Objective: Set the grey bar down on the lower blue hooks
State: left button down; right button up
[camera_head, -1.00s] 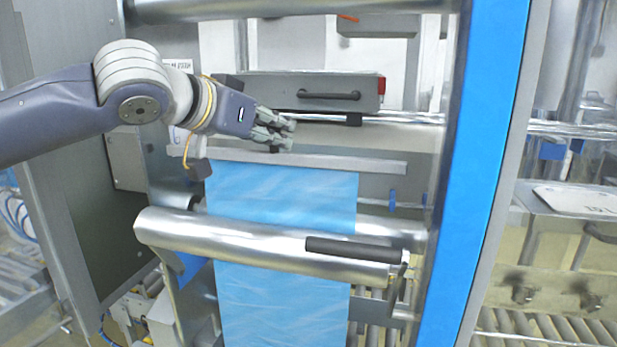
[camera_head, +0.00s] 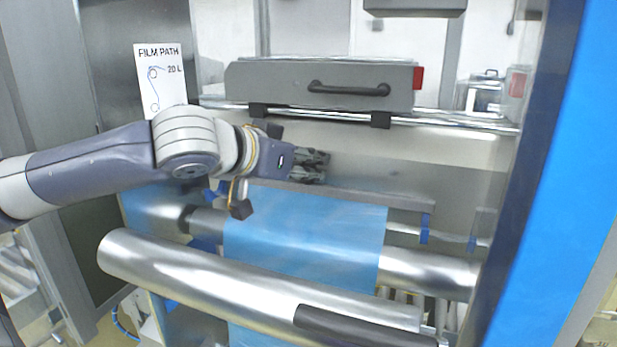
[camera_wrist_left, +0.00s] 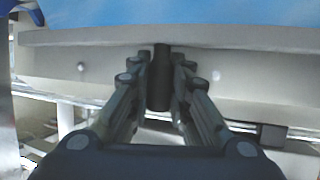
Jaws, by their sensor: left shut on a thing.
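The grey bar (camera_head: 405,202) is a long, thin strip across the top of the blue film (camera_head: 300,225). My left gripper (camera_head: 322,166) is shut on a dark knob (camera_wrist_left: 160,80) at the middle of the bar, which also shows in the left wrist view (camera_wrist_left: 85,62). The bar's right end is just above a blue hook (camera_head: 424,229); I cannot tell whether they touch. Blue also shows behind my arm near the bar's left end, partly hidden. A blue part (camera_wrist_left: 28,12) shows at the top left in the wrist view. My right gripper is not in view.
A steel roller (camera_head: 190,275) crosses in front below, with a dark bar (camera_head: 350,324) at its right. A grey box with a handle (camera_head: 300,85) stands above the gripper. A blue frame post (camera_head: 560,170) closes the right side.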

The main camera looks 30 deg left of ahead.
pick_arm(q)
notch_tip(320, 180, down, 2)
jog(key=shift+d+f, duration=0.1)
jog(key=shift+d, duration=0.05)
jog(key=shift+s+f, duration=0.1)
jog(key=shift+s, duration=0.1)
jog(key=shift+w+f, duration=0.1)
jog(key=shift+f, duration=0.15)
jog(key=c, duration=1.5)
grip_release()
jog(key=shift+r, duration=0.1)
